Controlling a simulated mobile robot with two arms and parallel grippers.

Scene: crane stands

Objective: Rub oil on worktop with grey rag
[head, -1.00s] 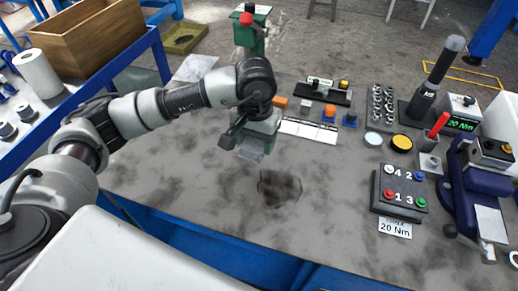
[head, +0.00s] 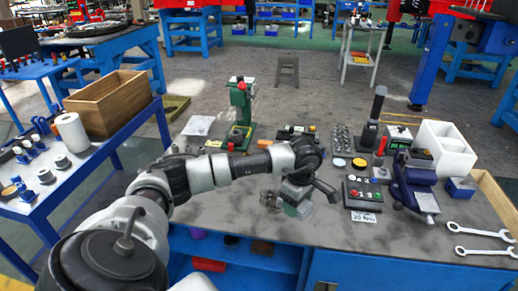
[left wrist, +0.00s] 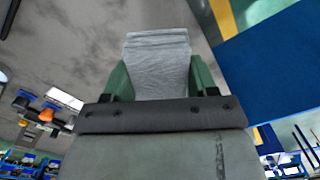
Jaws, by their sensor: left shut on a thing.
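My left gripper (head: 297,208) hangs low over the front part of the grey, blotchy worktop (head: 225,222). In the left wrist view its two green fingers are shut on the grey rag (left wrist: 158,62), a pale folded cloth whose end sticks out beyond them. In the head view the rag is too small and covered to make out clearly. The dark oil patch cannot be told apart now; my gripper is over about that place. I cannot tell whether the rag touches the worktop. My right gripper is not in view.
A button box (head: 366,194) with a "20 Nm" label stands right of my gripper. A blue vise (head: 414,190) and two wrenches (head: 480,241) are farther right. A green press (head: 240,115) stands at the back. The worktop's front left is bare.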

